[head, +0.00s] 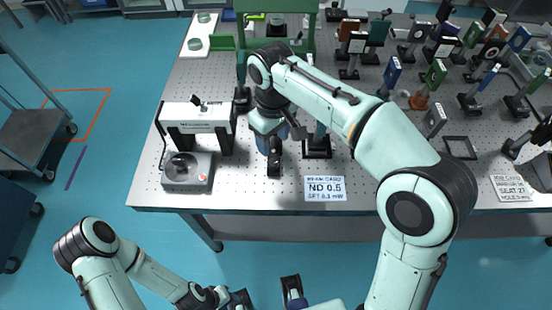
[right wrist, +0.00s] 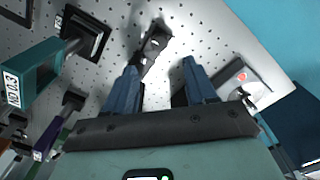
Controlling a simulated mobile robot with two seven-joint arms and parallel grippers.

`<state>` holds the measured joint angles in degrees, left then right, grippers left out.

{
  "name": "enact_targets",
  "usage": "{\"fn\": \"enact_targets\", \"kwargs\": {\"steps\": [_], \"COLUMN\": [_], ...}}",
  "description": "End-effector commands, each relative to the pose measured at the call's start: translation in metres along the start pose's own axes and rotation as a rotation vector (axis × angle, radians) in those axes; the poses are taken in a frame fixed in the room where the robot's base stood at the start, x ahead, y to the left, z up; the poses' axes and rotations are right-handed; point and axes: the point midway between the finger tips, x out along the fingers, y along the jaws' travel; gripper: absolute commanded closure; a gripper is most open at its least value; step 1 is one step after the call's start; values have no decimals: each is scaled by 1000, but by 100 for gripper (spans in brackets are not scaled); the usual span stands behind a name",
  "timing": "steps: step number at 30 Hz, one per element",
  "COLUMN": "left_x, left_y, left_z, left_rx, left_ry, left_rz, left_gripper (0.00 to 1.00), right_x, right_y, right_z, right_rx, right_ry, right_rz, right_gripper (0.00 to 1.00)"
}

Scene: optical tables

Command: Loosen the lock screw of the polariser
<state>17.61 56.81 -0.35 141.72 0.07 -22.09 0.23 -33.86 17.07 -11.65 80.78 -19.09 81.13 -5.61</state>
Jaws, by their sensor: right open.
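My right gripper (head: 270,140) is low over the front part of the optical table. In the right wrist view its two blue fingers (right wrist: 160,85) are apart with nothing clamped between them. A narrow black part (right wrist: 152,45) with small light spots lies beyond the gap between the fingertips. What looks like the same black part (head: 274,165) shows just below the gripper in the head view. I cannot tell whether it belongs to the polariser, and I cannot make out a lock screw. My left gripper (head: 266,297) is at the bottom edge, its fingers spread apart, off the table.
A teal plate (right wrist: 30,72) on a black base stands beside the right gripper. A grey box (head: 187,172) with a red button and a white bridge-like unit (head: 200,115) stand left. Several mounted optics fill the right of the table (head: 240,190). A printed card (head: 325,188) lies in front.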

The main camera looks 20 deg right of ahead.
Motion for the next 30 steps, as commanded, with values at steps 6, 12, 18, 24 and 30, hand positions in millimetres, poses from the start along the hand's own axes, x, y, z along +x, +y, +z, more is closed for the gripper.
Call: {"fn": "enact_targets", "kwargs": {"steps": [6,12,18,24,30], "left_x": [12,17,19,19,19], "left_y": [-4,-6,-7,-7,-7], "left_z": [1,1,1,1,1], "left_rx": [-1,-2,-2,-2,-2], "left_ry": [-4,-6,-6,-6,-6], "left_rz": [-1,-2,-2,-2,-2], "left_gripper": [57,57,57,57,57], "right_x": [52,84,98,100,99], "right_y": [0,0,0,1,1], "right_z": [1,0,0,0,0], "right_rx": [2,3,4,4,4], "right_ry": [-6,-3,-2,-1,-1], "right_rz": [-1,-1,0,0,0], "right_gripper": [44,44,44,44,77]}}
